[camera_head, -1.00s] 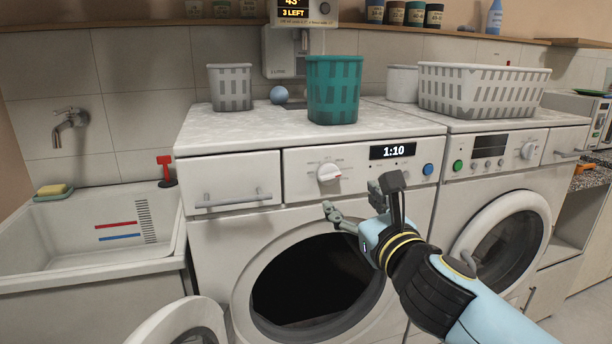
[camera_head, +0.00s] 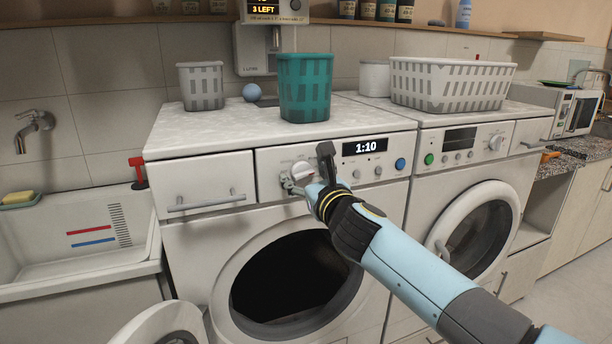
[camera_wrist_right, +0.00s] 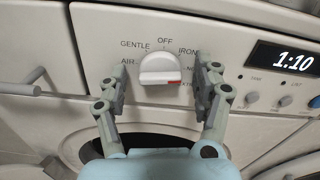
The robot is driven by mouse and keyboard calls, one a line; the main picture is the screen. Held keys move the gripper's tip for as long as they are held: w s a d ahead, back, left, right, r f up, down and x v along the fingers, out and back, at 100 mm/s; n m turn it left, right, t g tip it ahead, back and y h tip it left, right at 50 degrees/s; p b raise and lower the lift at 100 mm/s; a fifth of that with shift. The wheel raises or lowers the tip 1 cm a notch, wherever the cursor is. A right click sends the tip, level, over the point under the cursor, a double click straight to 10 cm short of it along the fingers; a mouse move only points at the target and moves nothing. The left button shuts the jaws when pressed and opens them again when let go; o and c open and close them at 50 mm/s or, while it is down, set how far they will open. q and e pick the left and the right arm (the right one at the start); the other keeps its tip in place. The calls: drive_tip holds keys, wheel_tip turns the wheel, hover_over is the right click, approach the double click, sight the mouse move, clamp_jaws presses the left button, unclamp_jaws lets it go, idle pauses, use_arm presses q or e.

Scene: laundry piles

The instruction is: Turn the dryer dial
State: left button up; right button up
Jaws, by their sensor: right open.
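The dryer (camera_head: 205,275) is the left white machine, with its round door open and a display reading 1:10. Its white dial (camera_head: 303,170) is on the front panel and shows clearly in the right wrist view (camera_wrist_right: 160,68). A red mark sits at the dial's lower right, towards a partly hidden label. Labels AIR, GENTLE, OFF and IRON ring it. My right gripper (camera_head: 307,169) is open at the dial. In the right wrist view its fingers (camera_wrist_right: 159,78) stand on either side of the dial, with gaps visible. My left gripper is out of view.
A teal basket (camera_head: 304,88) and a grey basket (camera_head: 201,87) stand on the dryer top. A second machine (camera_head: 425,215) with a white basket (camera_head: 452,84) stands to the right. A sink (camera_head: 85,270) is at left. The dryer's open door (camera_head: 160,325) is low in front.

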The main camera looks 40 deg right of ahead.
drive_tip(key=c, duration=1.2)
